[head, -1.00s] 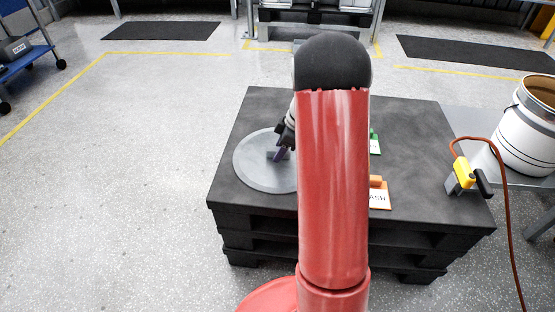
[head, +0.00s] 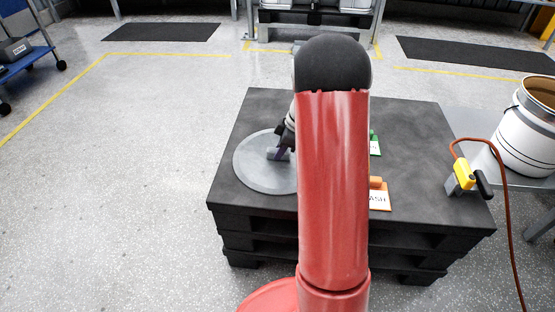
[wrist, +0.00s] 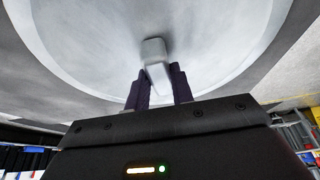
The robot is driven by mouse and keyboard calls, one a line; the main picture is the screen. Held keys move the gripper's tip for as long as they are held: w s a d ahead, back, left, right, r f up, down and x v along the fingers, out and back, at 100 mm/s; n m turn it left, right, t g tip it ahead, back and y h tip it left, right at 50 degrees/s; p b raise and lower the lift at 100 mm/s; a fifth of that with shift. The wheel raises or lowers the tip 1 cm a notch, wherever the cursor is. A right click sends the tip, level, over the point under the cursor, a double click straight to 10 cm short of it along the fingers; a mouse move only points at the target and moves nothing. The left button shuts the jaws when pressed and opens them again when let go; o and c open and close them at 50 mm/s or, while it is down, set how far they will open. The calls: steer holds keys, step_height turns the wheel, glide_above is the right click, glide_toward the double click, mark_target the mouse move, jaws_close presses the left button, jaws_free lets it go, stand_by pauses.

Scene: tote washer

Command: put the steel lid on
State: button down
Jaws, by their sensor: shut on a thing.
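The steel lid (head: 256,178) is a round grey disc lying flat on the left part of the black pallet top (head: 420,150). Its raised block handle (head: 273,154) shows near its middle. My gripper (head: 284,149) is at this handle, partly hidden by my red arm, which also hides the lid's right edge. In the wrist view my gripper (wrist: 160,74) has its two dark fingers on either side of the pale handle (wrist: 153,50), shut on it. The lid fills the upper part of that view. An open white pail (head: 525,135) stands at the right, with no lid on it.
An orange sign (head: 380,196) and a green one (head: 375,144) stand on the pallet, partly behind my arm. A yellow-and-black tool (head: 465,177) with an orange cord sits by the pallet's right edge. The grey table (head: 480,122) bears the pail.

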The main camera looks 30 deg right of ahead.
mark_target(275, 150)
steer(key=shift+r, duration=0.15)
steer(key=shift+r+p, duration=0.6)
steer(key=shift+r, duration=1.3)
